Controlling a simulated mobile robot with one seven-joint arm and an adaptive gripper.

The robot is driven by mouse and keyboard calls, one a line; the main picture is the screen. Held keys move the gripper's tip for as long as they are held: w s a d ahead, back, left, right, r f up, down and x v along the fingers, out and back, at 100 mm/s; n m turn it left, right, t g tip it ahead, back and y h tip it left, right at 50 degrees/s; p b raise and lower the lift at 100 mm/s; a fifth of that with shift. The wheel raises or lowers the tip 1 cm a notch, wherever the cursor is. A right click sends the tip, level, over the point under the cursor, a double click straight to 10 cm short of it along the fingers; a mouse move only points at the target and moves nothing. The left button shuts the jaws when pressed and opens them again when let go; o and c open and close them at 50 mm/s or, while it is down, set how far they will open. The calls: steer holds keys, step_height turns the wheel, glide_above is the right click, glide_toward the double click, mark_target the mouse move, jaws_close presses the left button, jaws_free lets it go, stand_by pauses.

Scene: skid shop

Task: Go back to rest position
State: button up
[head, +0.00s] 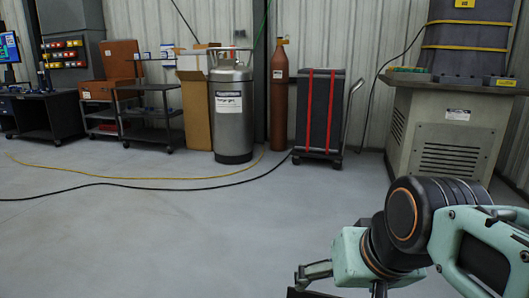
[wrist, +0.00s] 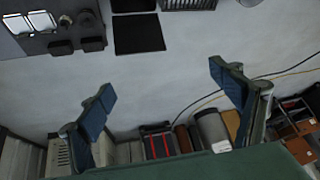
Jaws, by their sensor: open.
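My gripper (wrist: 162,82) is open in the wrist view. Its two blue-padded fingers stand wide apart with nothing between them, and the far floor and wall gear show beyond. In the head view my gripper (head: 312,278) is at the lower right, above the floor, and partly cut off by the bottom edge. It touches nothing that I can see.
A grey machine base (head: 452,140) stands at the right behind my arm. A steel cylinder (head: 231,115), a red-brown gas bottle (head: 279,97) and a strapped cart (head: 320,110) line the wall. Yellow and black cables (head: 130,182) cross the floor. The middle floor is clear.

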steer(key=shift+g+h, duration=0.3)
steer(key=shift+h, duration=0.2)
steer(key=s+f, duration=0.1)
steer(key=s, duration=0.1)
steer(key=s+d+f, duration=0.1)
steer(key=s+f, duration=0.1)
steer(key=shift+s+f, duration=0.1)
steer(key=shift+s, duration=0.1)
steer(key=r+p, duration=3.7)
steer(key=shift+w+a+r, duration=0.1)
steer(key=shift+w, duration=0.15)
steer(key=shift+c, duration=0.2)
